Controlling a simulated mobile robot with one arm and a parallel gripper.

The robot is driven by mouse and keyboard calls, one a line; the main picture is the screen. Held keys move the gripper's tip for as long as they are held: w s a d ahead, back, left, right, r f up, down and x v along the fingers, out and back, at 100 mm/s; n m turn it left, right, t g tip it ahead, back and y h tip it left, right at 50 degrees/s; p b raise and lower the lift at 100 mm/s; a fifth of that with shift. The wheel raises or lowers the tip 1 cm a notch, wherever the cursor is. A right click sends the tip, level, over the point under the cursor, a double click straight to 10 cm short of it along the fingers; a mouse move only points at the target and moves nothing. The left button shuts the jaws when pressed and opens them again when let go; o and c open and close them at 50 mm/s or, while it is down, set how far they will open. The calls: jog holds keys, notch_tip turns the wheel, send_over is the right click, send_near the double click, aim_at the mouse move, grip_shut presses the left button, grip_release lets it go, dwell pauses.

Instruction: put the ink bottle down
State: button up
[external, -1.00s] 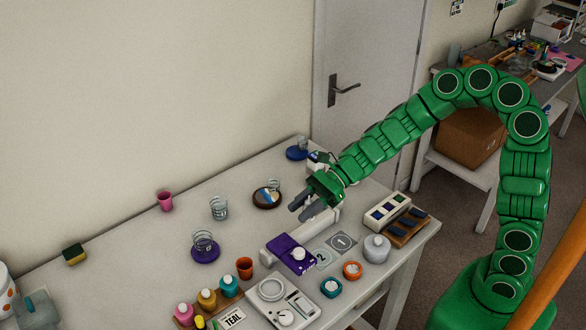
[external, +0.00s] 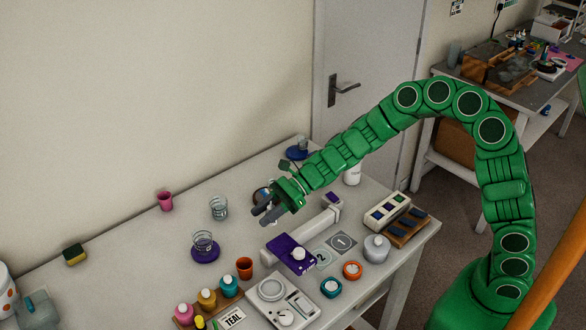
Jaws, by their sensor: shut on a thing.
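My gripper (external: 264,214) is above the middle of the table (external: 160,240), pointing left and down. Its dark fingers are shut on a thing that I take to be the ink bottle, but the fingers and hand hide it. Pink (external: 184,312), amber (external: 207,300) and teal (external: 229,287) bottles with pale caps stand in a wooden rack at the front left. A white-capped purple bottle (external: 298,254) is at the purple box (external: 284,252). Below my gripper, bare tabletop shows to the left.
A scale (external: 286,301) is in front. A white bottle (external: 352,174) stands behind.

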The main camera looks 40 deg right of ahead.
jog(key=shift+w+a+f, duration=0.45)
jog(key=shift+w+f, duration=0.3)
jog(key=shift+f, duration=0.25)
jog(key=shift+w+a+f, duration=0.5)
jog(key=shift+w+f, duration=0.2)
jog(key=shift+f, duration=0.35)
jog(key=shift+w+a+f, duration=0.45)
jog(key=shift+w+f, duration=0.3)
jog(key=shift+f, duration=1.8)
jog(key=o, duration=1)
jog(key=shift+o, duration=0.2)
jog(key=shift+d+r, duration=0.15)
jog(key=shift+d, duration=0.05)
jog(key=shift+v, duration=5.8)
